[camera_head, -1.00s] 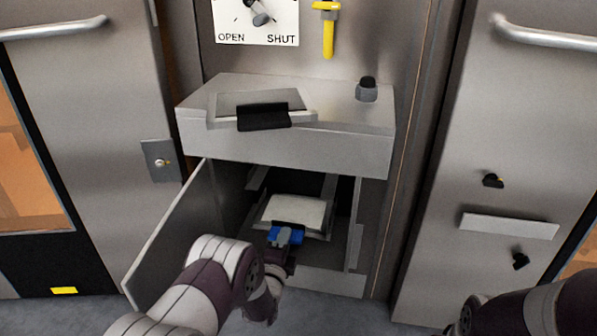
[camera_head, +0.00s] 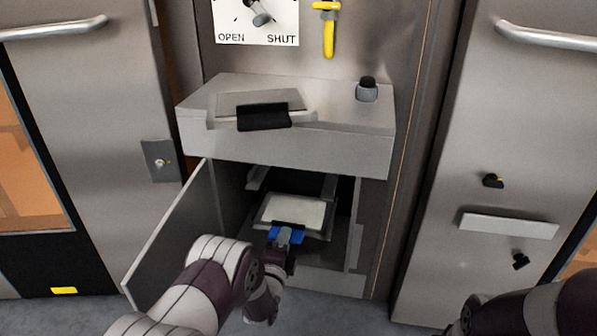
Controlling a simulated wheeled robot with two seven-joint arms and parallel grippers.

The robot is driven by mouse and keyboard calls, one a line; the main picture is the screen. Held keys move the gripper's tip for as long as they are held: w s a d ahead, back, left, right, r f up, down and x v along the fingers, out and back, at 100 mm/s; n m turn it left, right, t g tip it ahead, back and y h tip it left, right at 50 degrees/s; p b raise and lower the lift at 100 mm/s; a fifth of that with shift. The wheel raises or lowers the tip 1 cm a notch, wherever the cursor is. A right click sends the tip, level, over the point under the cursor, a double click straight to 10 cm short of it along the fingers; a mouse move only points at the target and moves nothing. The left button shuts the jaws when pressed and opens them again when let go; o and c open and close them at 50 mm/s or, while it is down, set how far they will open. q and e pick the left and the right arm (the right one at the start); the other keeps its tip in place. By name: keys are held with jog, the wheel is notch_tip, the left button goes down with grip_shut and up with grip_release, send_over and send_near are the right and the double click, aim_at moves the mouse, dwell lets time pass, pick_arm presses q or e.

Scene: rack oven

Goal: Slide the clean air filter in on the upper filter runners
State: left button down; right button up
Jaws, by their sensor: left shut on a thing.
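The clean air filter (camera_head: 294,212) is a flat panel with a pale face, a grey frame and a blue handle (camera_head: 286,236) at its front. It is in the mouth of the open compartment below the grey ledge. My left gripper (camera_head: 284,238) is shut on the filter at the blue handle. Filter runners (camera_head: 329,187) show inside the compartment, partly in shadow. I cannot tell whether the filter rests on them. My right gripper is out of view; only its arm shows at the lower right.
The compartment's door (camera_head: 176,236) stands open to the left. Above is a grey ledge (camera_head: 285,148) carrying a grey panel with a black handle (camera_head: 263,116) and a dark knob (camera_head: 367,88). An OPEN/SHUT switch plate (camera_head: 257,22) and a yellow lever (camera_head: 328,30) are higher up.

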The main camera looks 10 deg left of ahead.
pick_arm(q)
jog(key=shift+s+r, duration=0.1)
jog(key=shift+r, duration=0.05)
jog(key=shift+s+p, duration=0.35)
jog(key=shift+p, duration=0.15)
jog(key=s+p, duration=0.1)
jog(key=s, duration=0.2)
jog(key=shift+s+a, duration=0.1)
jog(key=shift+s, duration=0.25)
jog(key=shift+p, duration=0.3)
